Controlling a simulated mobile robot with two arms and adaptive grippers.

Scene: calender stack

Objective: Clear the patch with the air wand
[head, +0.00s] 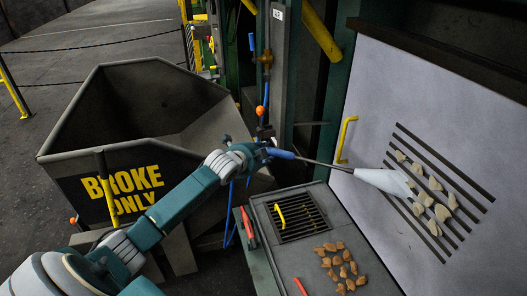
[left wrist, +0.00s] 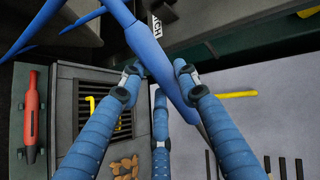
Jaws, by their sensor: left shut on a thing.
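My left gripper (head: 268,152) is shut on the blue handle of the air wand (head: 281,154). The wand's thin metal tube points right toward the slotted patch (head: 420,190) on the pale panel. A whitish cone spreads from the wand's tip and reaches the left part of the patch. Several pale cream scraps (head: 427,198) lie over the dark slots. In the left wrist view, the blue fingers (left wrist: 160,85) close around the wand's blue handle (left wrist: 150,55); the wand's tip is not seen there. My right gripper is not in view.
Several brown pieces (head: 340,265) lie on the bench beside a grate with a yellow handle (head: 280,214). A red tool (head: 247,225) hangs at the bench's left edge. A yellow handle (head: 346,140) stands out from the panel. A "BROKE ONLY" bin (head: 75,115) stands left.

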